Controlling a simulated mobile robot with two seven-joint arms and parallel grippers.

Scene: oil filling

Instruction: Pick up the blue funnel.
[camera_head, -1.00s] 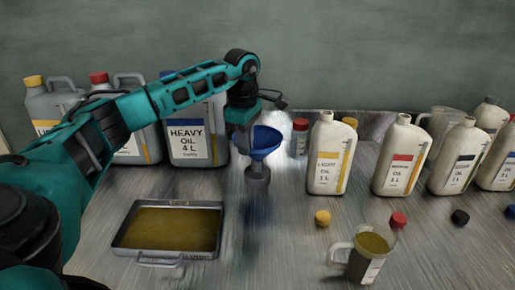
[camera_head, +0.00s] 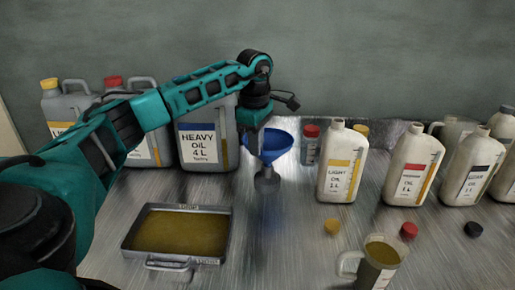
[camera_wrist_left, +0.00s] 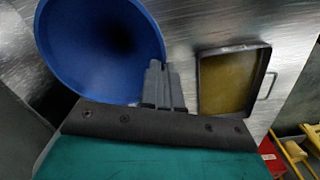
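The blue funnel (camera_head: 276,146) is upright near the middle of the table, above a grey cylindrical piece (camera_head: 267,180). I cannot tell whether that piece is joined to it. My left gripper (camera_head: 257,150) points down at the funnel's left side in the head view. In the left wrist view, the funnel's wide bowl (camera_wrist_left: 95,50) fills the upper left. The grey fingers (camera_wrist_left: 164,84) are close together across its rim, and appear shut on the wall; the tips' contact is partly hidden. My right gripper is not in view.
A tray of oil (camera_head: 180,232) lies in front on the left. Large grey jugs (camera_head: 206,140) stand behind the arm. White oil bottles (camera_head: 341,165) line the right side. A measuring jug (camera_head: 375,265) and loose caps (camera_head: 332,227) are at front right.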

